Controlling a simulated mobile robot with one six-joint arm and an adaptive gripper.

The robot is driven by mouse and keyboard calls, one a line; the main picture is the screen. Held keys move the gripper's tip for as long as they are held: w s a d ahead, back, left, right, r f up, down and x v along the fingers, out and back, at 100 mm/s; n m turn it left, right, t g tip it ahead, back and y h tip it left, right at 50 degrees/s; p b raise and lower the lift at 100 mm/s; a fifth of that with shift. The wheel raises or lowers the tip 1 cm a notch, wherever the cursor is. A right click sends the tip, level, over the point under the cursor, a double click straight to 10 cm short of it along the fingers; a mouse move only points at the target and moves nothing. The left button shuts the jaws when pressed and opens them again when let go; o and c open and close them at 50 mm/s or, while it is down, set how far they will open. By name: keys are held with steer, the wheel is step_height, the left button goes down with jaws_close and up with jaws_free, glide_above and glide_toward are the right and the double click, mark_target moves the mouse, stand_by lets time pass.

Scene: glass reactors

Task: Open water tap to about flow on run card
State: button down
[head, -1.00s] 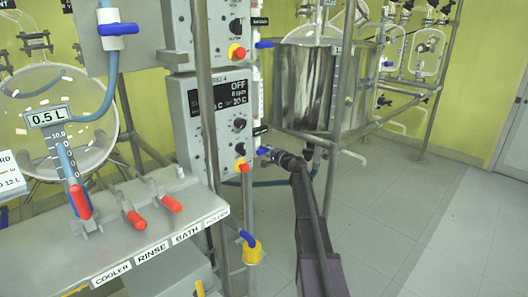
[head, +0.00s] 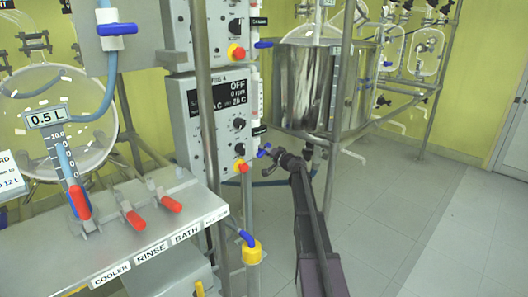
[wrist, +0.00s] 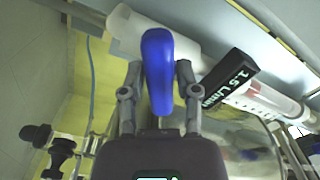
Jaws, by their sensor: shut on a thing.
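The blue tap handle (wrist: 158,62) stands between my two fingers in the wrist view, and my gripper (wrist: 159,78) is shut on it. In the head view the handle (head: 264,150) shows small at the tip of my gripper (head: 274,153), beside the lower grey control box. A black label reading 1.5 L/min (wrist: 229,78) sits on a clear flow tube (wrist: 262,100) to the right of the handle. The float's exact level in the tube is unclear. A white card (head: 10,172), cut off at the left edge, shows only parts of words.
A steel vessel (head: 312,85) in a pipe frame stands behind my gripper. The control box (head: 215,120) reads OFF. A bench (head: 150,230) with red-handled valves and labels COOLER, RINSE and BATH is at the left. The floor (head: 400,215) at the right is clear.

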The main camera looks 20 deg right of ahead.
steer(key=shift+n, duration=1.8)
steer(key=shift+c, duration=2.4)
jaws_free()
steer(key=shift+s, duration=0.15)
steer(key=v, duration=1.1)
steer(key=shift+s+d, duration=0.15)
steer(key=shift+s, duration=0.2)
